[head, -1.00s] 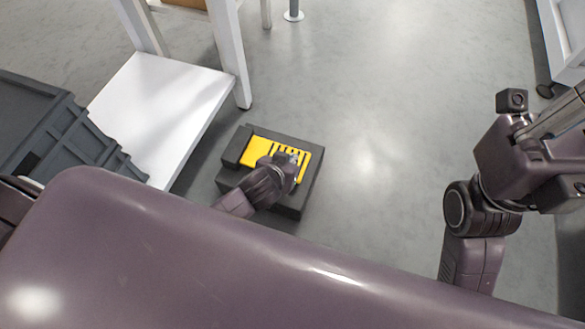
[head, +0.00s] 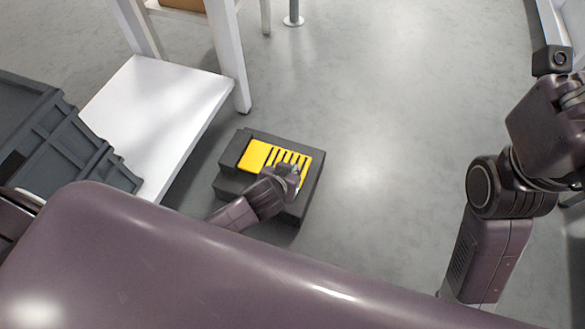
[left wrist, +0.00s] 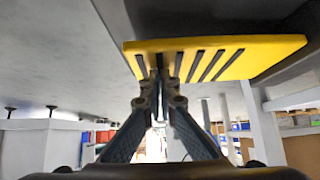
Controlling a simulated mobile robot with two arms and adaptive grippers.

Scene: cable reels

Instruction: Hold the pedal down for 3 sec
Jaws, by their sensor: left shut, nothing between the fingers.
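The pedal (head: 258,155) is a yellow plate with dark slots in a dark housing (head: 315,180) on the floor. My left gripper (head: 293,170) is over the slotted right part of the plate in the head view and hides some of it. In the left wrist view the yellow plate (left wrist: 235,55) spans the upper middle. The shut, empty fingertips of my left gripper (left wrist: 166,75) are at its slots and appear to touch it. The plate looks sunk into the housing at its right end. My right arm shows at the right, but its gripper is out of view.
A white table with a low shelf (head: 150,110) stands just left of the pedal. A grey crate (head: 60,135) is at the far left.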

